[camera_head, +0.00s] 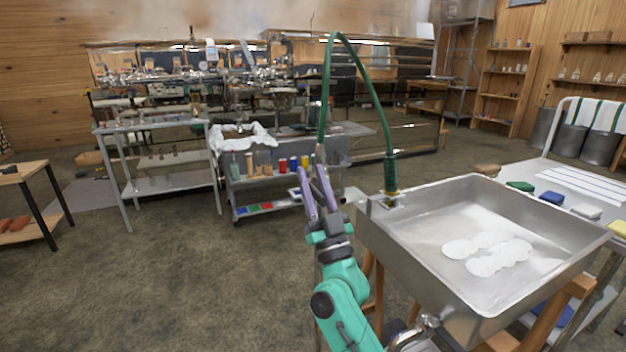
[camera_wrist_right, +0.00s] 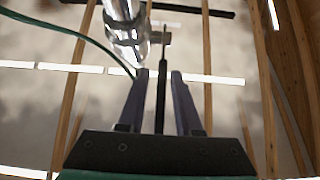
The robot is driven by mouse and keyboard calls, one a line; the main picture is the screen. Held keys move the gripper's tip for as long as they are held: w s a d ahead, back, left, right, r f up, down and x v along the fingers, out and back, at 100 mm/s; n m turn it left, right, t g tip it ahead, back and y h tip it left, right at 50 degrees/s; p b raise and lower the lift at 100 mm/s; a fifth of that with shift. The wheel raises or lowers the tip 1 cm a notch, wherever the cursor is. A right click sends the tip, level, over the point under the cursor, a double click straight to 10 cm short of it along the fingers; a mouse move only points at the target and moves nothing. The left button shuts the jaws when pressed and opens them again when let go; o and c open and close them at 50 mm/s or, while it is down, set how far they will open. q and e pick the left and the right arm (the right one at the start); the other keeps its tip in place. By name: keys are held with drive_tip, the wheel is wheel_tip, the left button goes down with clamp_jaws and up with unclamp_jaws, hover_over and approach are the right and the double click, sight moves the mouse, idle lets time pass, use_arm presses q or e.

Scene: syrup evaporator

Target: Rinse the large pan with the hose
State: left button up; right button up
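The large pan (camera_head: 440,275) is a steel basin on a wooden stand at the right. Several white round patches (camera_head: 486,254) lie on its floor. The green hose (camera_head: 345,45) rises from a fitting at the pan's back left corner, arches over and comes down at my right gripper (camera_head: 314,172). My right gripper points up, left of the pan, its purple fingers apart. In the right wrist view a thin dark bar (camera_wrist_right: 160,95) stands between the fingers with visible gaps on both sides. A shiny metal nozzle (camera_wrist_right: 125,35) is just beyond the fingertips. My left gripper is not in view.
A white table (camera_head: 570,180) with colored blocks stands right of the pan. A metal cart (camera_head: 275,175) with bottles is behind my right gripper. Steaming evaporator equipment (camera_head: 200,75) fills the back. Open floor lies to the left. A metal valve (camera_head: 428,322) sticks out below the pan.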

clamp_jaws()
idle(1.2)
